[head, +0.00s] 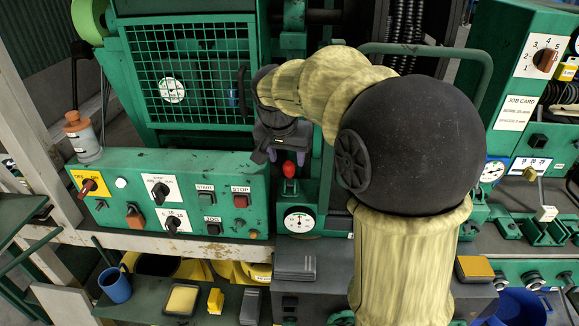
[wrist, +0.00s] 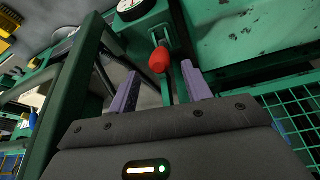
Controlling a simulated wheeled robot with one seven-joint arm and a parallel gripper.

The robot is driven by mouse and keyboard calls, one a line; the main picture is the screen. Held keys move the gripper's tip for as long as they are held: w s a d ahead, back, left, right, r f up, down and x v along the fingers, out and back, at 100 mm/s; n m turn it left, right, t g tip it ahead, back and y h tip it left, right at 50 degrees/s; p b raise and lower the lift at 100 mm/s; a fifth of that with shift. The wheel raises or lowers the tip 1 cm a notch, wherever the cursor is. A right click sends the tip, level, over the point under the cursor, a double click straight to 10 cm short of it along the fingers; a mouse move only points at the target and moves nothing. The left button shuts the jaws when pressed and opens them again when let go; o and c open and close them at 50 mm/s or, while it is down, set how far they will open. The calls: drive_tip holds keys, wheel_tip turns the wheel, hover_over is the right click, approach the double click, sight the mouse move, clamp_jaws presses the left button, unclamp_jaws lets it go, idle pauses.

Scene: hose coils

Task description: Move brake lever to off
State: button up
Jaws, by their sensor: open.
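The brake lever appears to be the short lever with a red knob (head: 289,169) on a green housing above a round gauge, in the middle of the head view. The red knob (wrist: 159,60) also shows in the wrist view, with its shaft behind it. My gripper (head: 286,157) is right at the knob from above in the head view. In the wrist view my gripper (wrist: 160,78) is open, with a purple finger on each side of the knob's line. The knob shows near the fingertips; I cannot tell whether it lies fully between them.
A green control panel (head: 150,165) with knobs and START and STOP buttons stands left of the lever. A mesh guard (head: 190,60) is behind it. The gauge (head: 299,219) sits below the lever. A green post (wrist: 70,105) runs close by the gripper in the wrist view.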

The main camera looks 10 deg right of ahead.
sight(288, 163)
drive_tip(key=p+x, duration=0.1)
drive_tip(key=x, duration=0.5)
drive_tip(key=shift+w+d+f, duration=0.1)
drive_tip(key=shift+w+f, duration=0.05)
drive_tip(key=shift+f, duration=0.15)
drive_tip(key=shift+c, duration=0.2)
clamp_jaws()
